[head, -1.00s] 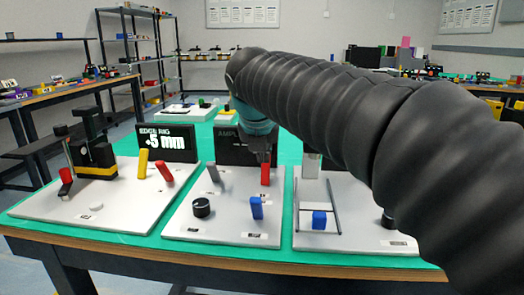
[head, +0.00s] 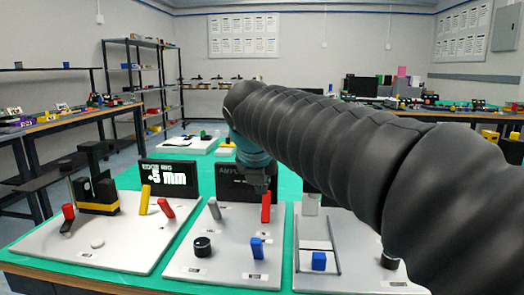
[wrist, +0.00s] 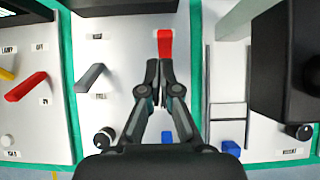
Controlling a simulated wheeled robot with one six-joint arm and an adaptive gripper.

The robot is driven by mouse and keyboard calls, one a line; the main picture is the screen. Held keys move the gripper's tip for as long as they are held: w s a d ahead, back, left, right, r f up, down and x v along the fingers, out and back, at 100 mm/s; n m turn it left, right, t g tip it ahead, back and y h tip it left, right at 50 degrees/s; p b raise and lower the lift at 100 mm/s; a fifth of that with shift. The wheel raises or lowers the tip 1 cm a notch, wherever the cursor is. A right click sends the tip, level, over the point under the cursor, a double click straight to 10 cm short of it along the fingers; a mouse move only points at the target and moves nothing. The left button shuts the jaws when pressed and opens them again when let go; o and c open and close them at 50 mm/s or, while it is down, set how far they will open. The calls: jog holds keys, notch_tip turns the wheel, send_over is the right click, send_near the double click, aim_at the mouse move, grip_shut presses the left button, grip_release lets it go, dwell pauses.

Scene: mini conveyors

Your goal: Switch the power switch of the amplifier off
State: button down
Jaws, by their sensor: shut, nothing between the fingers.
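The amplifier is the middle white panel (head: 225,262) with a black display (head: 234,178) at its back, partly hidden by my arm. It carries a red lever (head: 266,208), a grey lever (head: 215,209), a blue lever (head: 257,248) and a black knob (head: 202,247). The panel labels are too small to read, so I cannot tell which control is the power switch. My gripper (head: 261,188) is just above the red lever. In the wrist view my closed fingertips (wrist: 159,64) are at the near end of the red lever (wrist: 165,44); contact is unclear.
The left panel (head: 130,258) holds a display reading +5 mm, a yellow lever (head: 145,198), red levers and a black-and-yellow device (head: 97,195). The right panel has a blue block (head: 319,261) between rails and a dark knob (head: 390,260). My arm hides much of the right side.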

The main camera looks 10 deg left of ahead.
notch_tip(320, 180, up, 11)
jog(key=shift+w, duration=0.4)
jog(key=shift+f, duration=0.1)
dwell(0.3)
